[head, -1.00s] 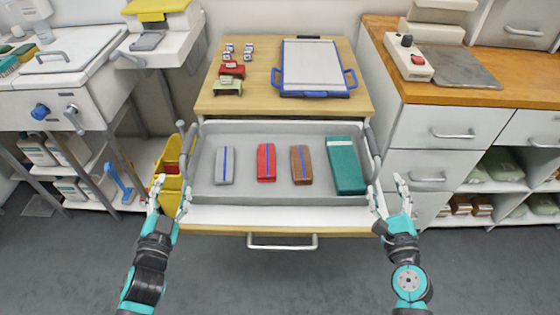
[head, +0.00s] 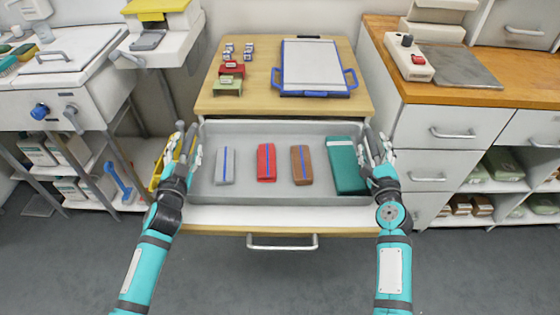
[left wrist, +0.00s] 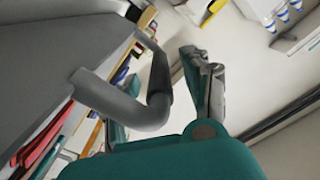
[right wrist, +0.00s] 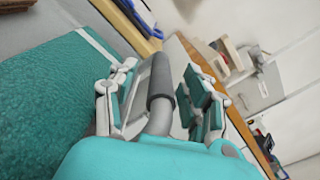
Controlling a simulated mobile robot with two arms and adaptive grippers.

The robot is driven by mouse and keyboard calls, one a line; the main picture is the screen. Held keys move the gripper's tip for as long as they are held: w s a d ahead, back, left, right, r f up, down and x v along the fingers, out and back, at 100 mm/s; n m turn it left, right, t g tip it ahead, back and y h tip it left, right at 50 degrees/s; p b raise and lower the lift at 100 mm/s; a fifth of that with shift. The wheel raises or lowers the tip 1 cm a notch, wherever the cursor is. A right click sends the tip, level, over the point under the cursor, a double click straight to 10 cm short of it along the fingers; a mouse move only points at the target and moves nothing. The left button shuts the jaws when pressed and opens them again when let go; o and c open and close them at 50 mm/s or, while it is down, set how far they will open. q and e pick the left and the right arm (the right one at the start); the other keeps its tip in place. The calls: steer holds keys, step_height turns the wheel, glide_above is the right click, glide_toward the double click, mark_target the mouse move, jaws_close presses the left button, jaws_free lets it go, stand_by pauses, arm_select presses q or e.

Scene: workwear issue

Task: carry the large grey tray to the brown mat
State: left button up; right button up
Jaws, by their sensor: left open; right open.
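The large grey tray (head: 275,196) lies in the open drawer, with an upright handle at each side. It holds a grey pack (head: 225,166), a red pack (head: 266,162), a brown pack (head: 301,165) and a larger teal pack (head: 346,166). My left gripper (head: 184,152) is open at the tray's left handle, which also shows in the left wrist view (left wrist: 155,95). My right gripper (head: 377,152) is open, with the right handle (right wrist: 160,90) between its fingers in the right wrist view. I cannot make out a brown mat.
The wooden top (head: 250,107) behind the drawer carries a blue-rimmed board (head: 314,66), red and green holders, and several small items. A wooden counter (head: 450,92) stands right, a white unit (head: 70,70) left. A yellow bin (head: 158,168) is beside the drawer. The front floor is clear.

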arm_select(q)
jaws_close()
arm_select(e)
jaws_close()
arm_select(q)
steer(key=shift+r, duration=0.1)
arm_select(e)
steer(key=shift+r, duration=0.1)
